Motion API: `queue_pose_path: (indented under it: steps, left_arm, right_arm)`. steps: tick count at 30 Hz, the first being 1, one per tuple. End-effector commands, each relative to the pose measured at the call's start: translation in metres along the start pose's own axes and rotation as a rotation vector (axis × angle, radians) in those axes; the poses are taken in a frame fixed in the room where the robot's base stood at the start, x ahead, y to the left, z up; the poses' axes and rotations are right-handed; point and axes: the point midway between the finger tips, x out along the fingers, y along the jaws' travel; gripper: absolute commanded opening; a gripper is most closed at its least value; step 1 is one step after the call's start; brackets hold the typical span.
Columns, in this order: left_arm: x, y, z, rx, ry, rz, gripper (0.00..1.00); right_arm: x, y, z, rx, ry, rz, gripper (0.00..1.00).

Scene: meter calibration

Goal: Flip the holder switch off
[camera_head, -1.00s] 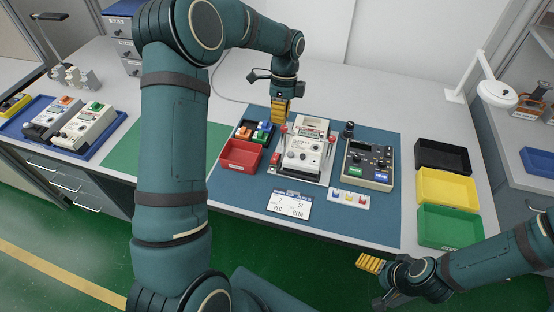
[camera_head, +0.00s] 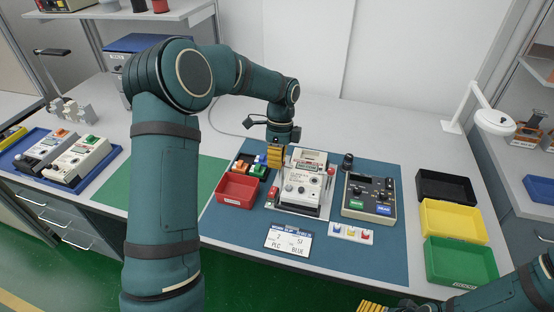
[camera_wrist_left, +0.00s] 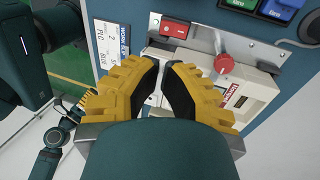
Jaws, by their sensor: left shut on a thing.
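The holder (camera_head: 291,208) is a metal plate under a white meter (camera_head: 302,185), on the blue mat. A red rocker switch (camera_head: 272,192) sits at its left side; it also shows in the left wrist view (camera_wrist_left: 176,29), above the fingers. A red knob (camera_wrist_left: 224,63) stands right of the fingers there. My left gripper (camera_head: 275,155) is at the meter's rear left corner, apart from the switch. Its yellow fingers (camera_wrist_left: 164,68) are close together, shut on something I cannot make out. My right gripper (camera_head: 371,307) is cut off at the bottom edge; its opening is unclear.
A red bin (camera_head: 238,188) and a tray of coloured parts (camera_head: 250,165) lie left of the holder. A grey device (camera_head: 368,195) stands at its right. Black, yellow and green bins (camera_head: 455,222) line the right side. A label card (camera_head: 288,241) lies in front.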

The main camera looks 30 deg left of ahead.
Motion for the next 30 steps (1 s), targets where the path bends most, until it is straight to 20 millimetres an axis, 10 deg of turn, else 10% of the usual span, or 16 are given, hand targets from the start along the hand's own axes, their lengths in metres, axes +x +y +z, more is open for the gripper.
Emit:
queue_pose_path:
  steps: [15, 30]
  left_arm:
    - [0.092, 0.0, 0.0, -0.001, 0.0, 0.001, 0.0]
    - [0.102, 0.0, 0.0, -0.001, 0.0, 0.0, 0.0]
  right_arm:
    - [0.023, 0.009, -0.003, -0.001, 0.011, 0.001, 0.86]
    - [0.025, 0.009, -0.003, -0.002, 0.013, 0.001, 0.86]
